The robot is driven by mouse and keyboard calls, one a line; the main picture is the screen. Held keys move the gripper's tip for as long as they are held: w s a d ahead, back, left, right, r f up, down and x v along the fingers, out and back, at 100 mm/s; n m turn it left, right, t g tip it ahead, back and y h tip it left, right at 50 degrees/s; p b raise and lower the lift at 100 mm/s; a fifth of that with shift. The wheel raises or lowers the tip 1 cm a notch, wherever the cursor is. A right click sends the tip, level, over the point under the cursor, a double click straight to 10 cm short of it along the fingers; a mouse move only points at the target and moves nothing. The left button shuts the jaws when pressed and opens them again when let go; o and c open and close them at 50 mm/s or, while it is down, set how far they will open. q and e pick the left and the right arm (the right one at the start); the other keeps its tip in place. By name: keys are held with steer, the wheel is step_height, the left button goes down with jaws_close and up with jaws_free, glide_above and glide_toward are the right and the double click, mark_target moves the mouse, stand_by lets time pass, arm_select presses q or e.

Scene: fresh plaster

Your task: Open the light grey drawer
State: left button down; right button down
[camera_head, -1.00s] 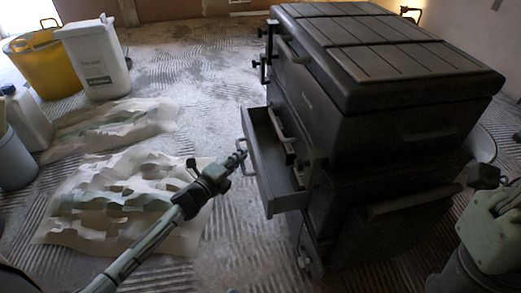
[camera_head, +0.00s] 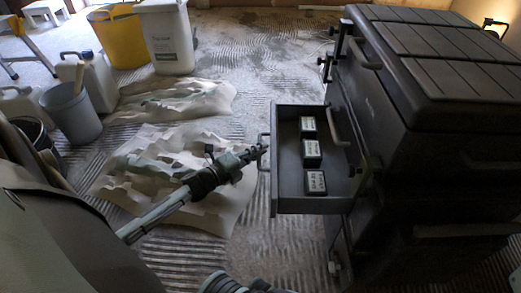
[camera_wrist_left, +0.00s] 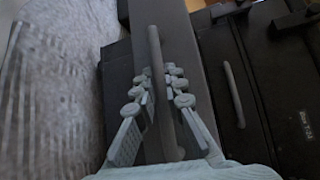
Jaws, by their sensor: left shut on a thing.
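The light grey drawer (camera_head: 310,206) stands well out of the dark cabinet (camera_head: 372,110), toward the left, and its inside shows. Three small dark boxes with pale labels lie in it: a far one (camera_head: 308,126), a middle one (camera_head: 312,150) and a near one (camera_head: 316,184). My left gripper (camera_head: 262,150) is at the drawer's bar handle (camera_head: 262,168). In the left wrist view, the fingers of my left gripper (camera_wrist_left: 160,80) close around the upright handle (camera_wrist_left: 155,45), in front of the drawer face (camera_wrist_left: 183,40).
Crumpled sheets (camera_head: 165,165) lie on the ridged floor left of the drawer. A yellow bucket (camera_head: 118,40), a white bin (camera_head: 165,38), a grey bucket (camera_head: 72,112) and a canister (camera_head: 97,80) stand at the left. A lamp (camera_head: 494,27) glows at the back right.

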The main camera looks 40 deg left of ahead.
arm_select(q)
steer(key=c, duration=1.9)
jaws_free()
steer(key=shift+o, duration=0.2)
steer(key=v, duration=1.2)
steer(key=shift+r, duration=0.1)
